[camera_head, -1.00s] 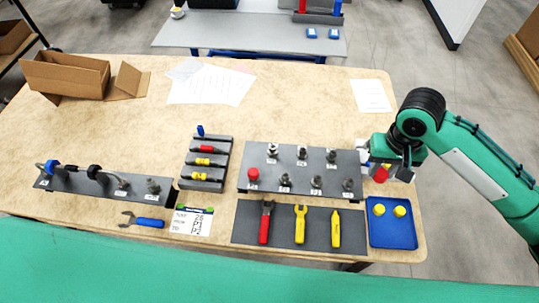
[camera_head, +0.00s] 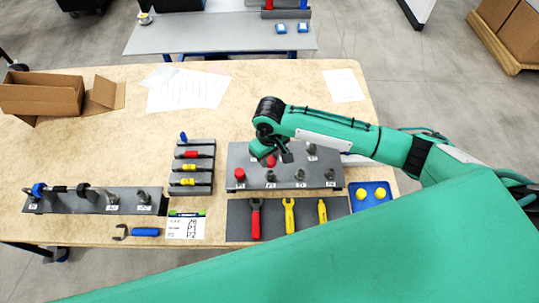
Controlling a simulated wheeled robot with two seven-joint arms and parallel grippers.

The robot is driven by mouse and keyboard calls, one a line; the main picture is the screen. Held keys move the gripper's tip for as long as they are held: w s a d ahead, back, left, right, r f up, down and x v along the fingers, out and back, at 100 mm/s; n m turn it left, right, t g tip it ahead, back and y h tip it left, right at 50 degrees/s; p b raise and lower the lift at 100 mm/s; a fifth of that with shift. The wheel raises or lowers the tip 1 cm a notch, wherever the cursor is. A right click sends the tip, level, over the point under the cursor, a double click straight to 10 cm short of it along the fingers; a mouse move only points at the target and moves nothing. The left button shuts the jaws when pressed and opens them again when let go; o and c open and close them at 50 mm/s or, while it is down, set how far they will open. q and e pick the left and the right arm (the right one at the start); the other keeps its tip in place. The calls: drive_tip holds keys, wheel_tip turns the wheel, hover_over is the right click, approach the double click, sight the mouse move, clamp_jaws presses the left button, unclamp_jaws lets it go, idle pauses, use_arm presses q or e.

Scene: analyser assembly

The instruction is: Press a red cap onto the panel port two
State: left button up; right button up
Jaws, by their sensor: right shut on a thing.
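The grey panel (camera_head: 285,187) lies on the table with two rows of dark ports. A red cap (camera_head: 239,174) sits on the leftmost front port. The second front port (camera_head: 270,176) is bare, as are the other front ports to its right. My right gripper (camera_head: 269,155) is over the panel, shut on another red cap (camera_head: 270,162). This held cap appears just behind the second front port; its height above the panel cannot be told. My arm hides most of the back row; one back port (camera_head: 312,149) shows. My left gripper is not in view.
A blue tray (camera_head: 359,205) with yellow caps stands right of the panel. A dark mat (camera_head: 236,220) with tools lies in front. A grey rack (camera_head: 206,150) with fuse-like parts stands left. A hose strip (camera_head: 70,209) lies far left. Papers and a carton (camera_head: 42,98) are behind.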

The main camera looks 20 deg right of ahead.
sight(270, 173)
drive_tip(key=shift+f+b, duration=1.05)
drive_tip(key=shift+b, duration=0.1)
drive_tip(key=shift+f+b, duration=0.6)
drive_tip(key=shift+b, duration=0.3)
drive_tip(key=shift+f, duration=0.8)
drive_tip(key=shift+f+p, duration=0.1)
drive_tip(key=shift+p, duration=0.6)
drive_tip(key=shift+p, duration=0.5)
drive_tip(key=shift+f+b, duration=0.3)
drive_tip(key=shift+f, duration=0.8)
